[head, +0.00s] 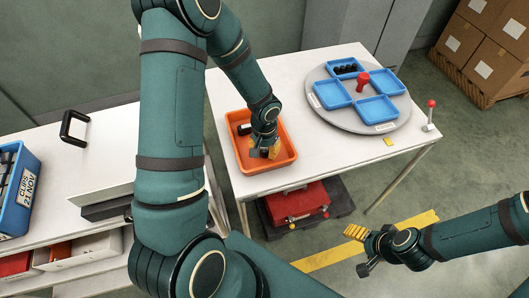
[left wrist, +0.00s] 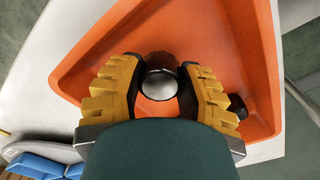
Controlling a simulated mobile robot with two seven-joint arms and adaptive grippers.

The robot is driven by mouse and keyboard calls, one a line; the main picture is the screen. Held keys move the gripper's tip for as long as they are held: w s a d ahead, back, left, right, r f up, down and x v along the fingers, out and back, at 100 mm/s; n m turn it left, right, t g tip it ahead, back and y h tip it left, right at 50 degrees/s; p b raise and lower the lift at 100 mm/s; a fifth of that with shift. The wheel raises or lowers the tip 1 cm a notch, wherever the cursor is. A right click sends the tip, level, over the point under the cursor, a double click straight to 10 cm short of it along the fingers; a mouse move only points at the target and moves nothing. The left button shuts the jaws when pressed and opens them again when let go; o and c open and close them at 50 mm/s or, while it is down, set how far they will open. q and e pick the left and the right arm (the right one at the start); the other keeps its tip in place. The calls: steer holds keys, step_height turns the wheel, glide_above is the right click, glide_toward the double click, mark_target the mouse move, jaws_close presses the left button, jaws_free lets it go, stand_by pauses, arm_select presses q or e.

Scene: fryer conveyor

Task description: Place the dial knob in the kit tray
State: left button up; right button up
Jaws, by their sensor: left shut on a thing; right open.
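A dial knob (left wrist: 160,80), dark around the side with a pale round face, sits between the yellow fingers of my left gripper (left wrist: 160,88). My left gripper (head: 264,148) is shut on it, low inside the orange tray (head: 286,139); my arm and fingers mostly hide it in the head view. A second dark knob (head: 244,129) lies in the orange tray, and a dark piece also shows at the right in the left wrist view (left wrist: 238,106). Blue trays (head: 378,109) stand on a grey round turntable (head: 319,110). My right gripper (head: 358,249) is open and empty, beyond the table's front edge.
The back blue tray (head: 333,65) holds several black pieces. A red knob handle (head: 362,80) stands at the turntable's centre. A red-tipped lever (head: 429,115) is at the table's right corner. A red toolbox (head: 297,203) sits below. A blue bin (head: 22,195) is at left.

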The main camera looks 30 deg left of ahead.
arm_select(q)
steer(key=shift+f, duration=0.85)
steer(key=shift+f+b, duration=0.2)
steer(key=shift+b, duration=0.1)
steer(key=o, duration=0.9)
steer(key=shift+r, duration=0.1)
steer(key=shift+r+p, duration=0.2)
steer(key=shift+p, duration=0.1)
step_height(320, 180, up, 12)
steer(key=shift+f+p, duration=0.1)
steer(key=shift+p, duration=1)
